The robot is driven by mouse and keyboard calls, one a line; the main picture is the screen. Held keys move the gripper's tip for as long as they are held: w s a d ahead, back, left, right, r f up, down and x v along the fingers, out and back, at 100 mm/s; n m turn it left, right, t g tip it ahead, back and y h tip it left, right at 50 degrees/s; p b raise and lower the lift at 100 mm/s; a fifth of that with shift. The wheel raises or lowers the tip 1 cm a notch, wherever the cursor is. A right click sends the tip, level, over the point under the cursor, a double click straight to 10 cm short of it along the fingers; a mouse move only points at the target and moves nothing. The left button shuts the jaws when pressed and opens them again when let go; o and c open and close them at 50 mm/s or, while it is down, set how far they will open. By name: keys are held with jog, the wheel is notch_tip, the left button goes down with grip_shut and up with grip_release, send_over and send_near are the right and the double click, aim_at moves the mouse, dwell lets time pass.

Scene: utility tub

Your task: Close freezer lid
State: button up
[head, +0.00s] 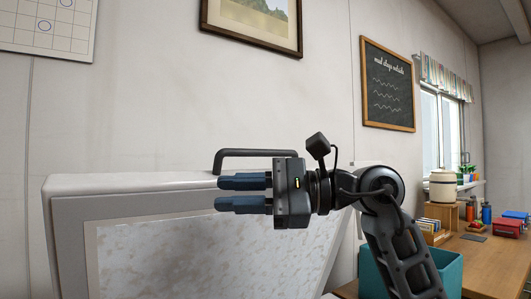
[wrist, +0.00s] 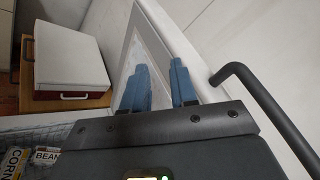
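The freezer lid (head: 130,190) stands raised and tilted, with its frosty inner panel facing me in the head view. Its dark handle (head: 250,153) is on the upper edge. My gripper (head: 217,193) is in front of the lid's inner side near the upper edge, fingers pointing left, spread with nothing between them. In the wrist view, the open blue fingers (wrist: 160,82) show beside the lid's inner panel (wrist: 150,45), and the handle (wrist: 262,98) is to their right. I cannot tell whether the fingers touch the lid.
Packages marked corn and bean (wrist: 25,160) lie in the freezer at the wrist view's lower left. A white-lidded box (wrist: 68,60) sits on a wooden stand beyond. In the head view, a teal bin (head: 445,275) and a wooden table (head: 490,262) with several items are at right.

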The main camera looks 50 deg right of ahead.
jog(key=s+d+r+t+h, duration=0.1)
jog(key=s+d+r+h, duration=0.1)
jog(key=d+r, duration=0.2)
jog(key=h+p, duration=0.2)
jog(key=h, duration=0.5)
send_near(266, 152)
jog(key=w, duration=0.3)
jog(key=x, duration=0.2)
jog(key=p+x, duration=0.1)
jog(key=x, duration=0.2)
jog(key=p+x, duration=0.1)
jog(key=x, duration=0.1)
jog(key=shift+w+a+f, duration=0.15)
jog(key=shift+w+f, duration=0.15)
jog(key=shift+f, duration=0.15)
jog(key=shift+c, duration=0.2)
grip_shut()
